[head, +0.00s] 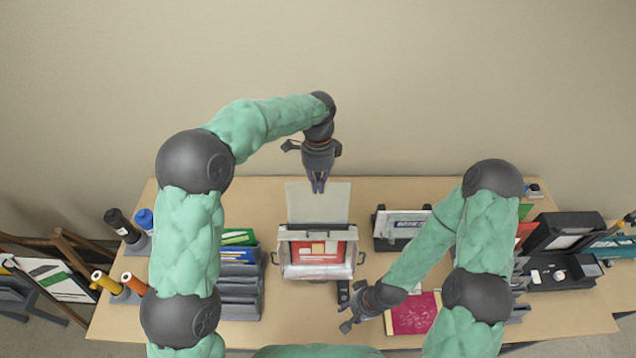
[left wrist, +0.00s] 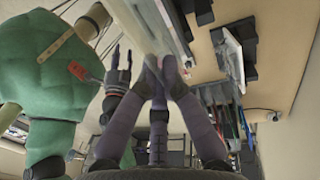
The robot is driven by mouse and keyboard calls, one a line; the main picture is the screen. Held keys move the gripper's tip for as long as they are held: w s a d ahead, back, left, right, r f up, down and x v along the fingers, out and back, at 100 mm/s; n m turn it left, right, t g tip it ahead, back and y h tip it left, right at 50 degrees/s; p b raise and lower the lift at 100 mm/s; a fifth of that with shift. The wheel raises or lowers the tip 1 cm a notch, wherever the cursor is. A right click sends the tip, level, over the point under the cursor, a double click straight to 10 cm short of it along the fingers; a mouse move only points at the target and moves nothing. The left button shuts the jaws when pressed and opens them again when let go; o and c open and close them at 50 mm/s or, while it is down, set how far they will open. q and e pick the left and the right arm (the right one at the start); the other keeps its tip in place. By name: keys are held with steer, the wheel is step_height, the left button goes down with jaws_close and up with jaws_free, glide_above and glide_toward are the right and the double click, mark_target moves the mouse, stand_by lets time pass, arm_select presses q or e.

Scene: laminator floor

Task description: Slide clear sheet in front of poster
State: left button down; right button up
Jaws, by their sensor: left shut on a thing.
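The clear sheet (head: 301,205) is a pale, see-through panel standing behind and above the display holder (head: 289,235). My left gripper (head: 318,189) is shut on the sheet's upper part, near the middle. In the left wrist view, its fingers (left wrist: 163,72) meet at the sheet's edge (left wrist: 150,25). The red-and-white poster (head: 320,251) shows at the holder's front. Whether the sheet's lower edge is inside the holder is hidden. My right gripper (head: 347,326) is empty, low to the right of the holder; its fingers look apart in the left wrist view (left wrist: 121,58).
Grey racks with coloured folders (head: 240,285) stand left of the holder. A dark stand with sheets (head: 401,225) is to the right. A crimson panel (head: 414,314) lies near my right gripper. Black trays (head: 562,270) fill the far right.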

mark_target(318, 220)
arm_select(q)
steer(key=shift+s+f+b, duration=0.15)
steer(key=shift+f+b, duration=0.35)
steer(key=shift+f, duration=0.35)
steer(key=shift+s+f+b, duration=0.15)
steer(key=shift+f+b, duration=0.35)
steer(key=shift+f, duration=0.3)
stand_by(0.3)
steer(key=shift+s+f+b, duration=0.3)
steer(key=shift+f+b, duration=0.75)
steer(key=shift+f, duration=0.7)
steer(key=shift+s+f+b, duration=0.3)
steer(key=shift+f+b, duration=0.8)
steer(key=shift+f, duration=0.65)
steer(key=shift+s+f+b, duration=0.3)
steer(key=shift+f+b, duration=0.75)
steer(key=shift+f, duration=0.7)
steer(key=c, duration=1.3)
jaws_free()
steer(key=r, duration=0.4)
steer(key=w+r, duration=0.1)
steer(key=r, duration=0.3)
steer(key=w+r, duration=0.1)
steer(key=r, duration=0.2)
steer(key=shift+r, duration=0.4)
